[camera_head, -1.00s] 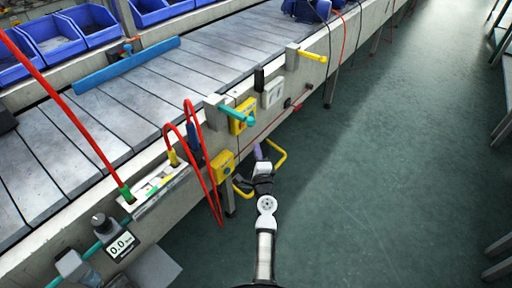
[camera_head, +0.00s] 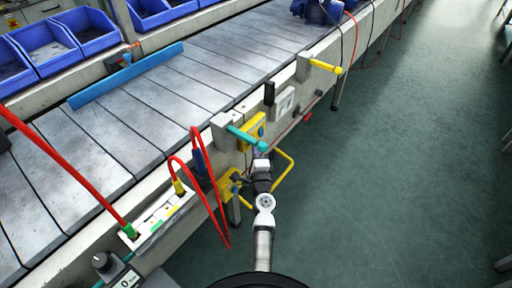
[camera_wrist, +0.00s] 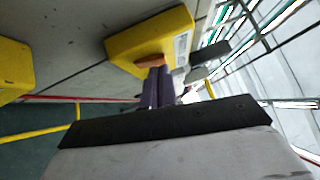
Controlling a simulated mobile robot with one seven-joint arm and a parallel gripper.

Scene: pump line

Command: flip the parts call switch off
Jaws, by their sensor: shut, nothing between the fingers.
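A yellow box (camera_head: 254,130) on the conveyor's side, likely the parts call switch, is partly hidden in the head view by a teal handle (camera_head: 247,139). In the wrist view the yellow box (camera_wrist: 178,35) bears a pale label and an orange-brown piece (camera_wrist: 149,61) on its lower edge. My gripper (camera_wrist: 155,84) has its purple fingers together, empty, with their tips right at that piece; I cannot tell whether they touch. In the head view my gripper (camera_head: 262,157) is just below the teal handle, its fingers mostly hidden. The switch's position is unclear.
Another yellow box (camera_head: 228,184) is lower left, beside hanging red cables (camera_head: 213,192). A yellow bar (camera_head: 288,170) loops out right of my gripper. A white switch plate (camera_head: 285,102) and a yellow handle (camera_head: 325,66) are farther along. The green floor at right is clear.

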